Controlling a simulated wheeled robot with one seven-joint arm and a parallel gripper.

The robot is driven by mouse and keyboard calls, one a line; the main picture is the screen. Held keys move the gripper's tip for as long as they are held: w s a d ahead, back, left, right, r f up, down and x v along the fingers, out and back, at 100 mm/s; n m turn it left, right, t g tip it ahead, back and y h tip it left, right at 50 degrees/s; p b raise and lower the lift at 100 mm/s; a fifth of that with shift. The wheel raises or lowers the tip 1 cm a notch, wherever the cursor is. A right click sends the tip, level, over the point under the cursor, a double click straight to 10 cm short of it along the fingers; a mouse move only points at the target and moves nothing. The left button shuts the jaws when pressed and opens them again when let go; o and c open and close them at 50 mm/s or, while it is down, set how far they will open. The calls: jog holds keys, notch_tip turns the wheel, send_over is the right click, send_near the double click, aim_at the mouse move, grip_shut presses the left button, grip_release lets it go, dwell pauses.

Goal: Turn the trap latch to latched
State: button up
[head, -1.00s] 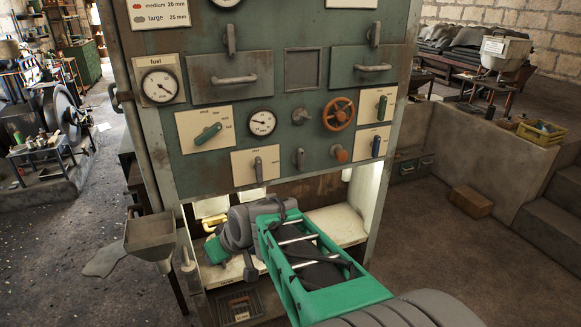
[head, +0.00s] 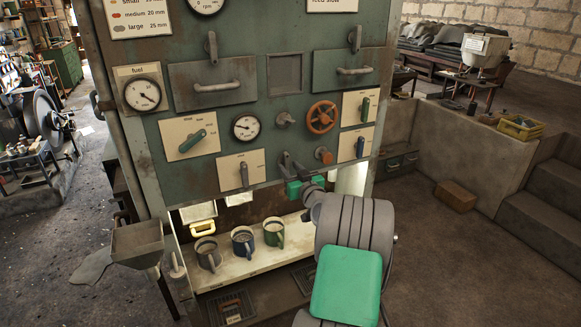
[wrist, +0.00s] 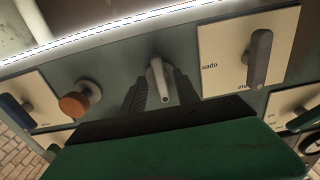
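A small grey lever (wrist: 157,80), the likely trap latch, is on the green panel between the open/shut plate lever and the orange knob; I see no readable label on it. In the wrist view my gripper (wrist: 160,92) has one dark finger on each side of this lever. Whether the fingers press on it cannot be told. In the head view my gripper (head: 291,168) is at the panel's lower edge and partly hides the lever. The latch's exact angle is unclear.
The orange knob (head: 324,155) and the open/shut lever (head: 244,174) flank my gripper closely. The red handwheel (head: 321,117) is above right. Three mugs, including a blue one (head: 243,241), stand on the lit shelf below. A funnel box (head: 137,240) hangs at left.

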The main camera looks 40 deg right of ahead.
jog(key=shift+c, duration=0.5)
grip_shut()
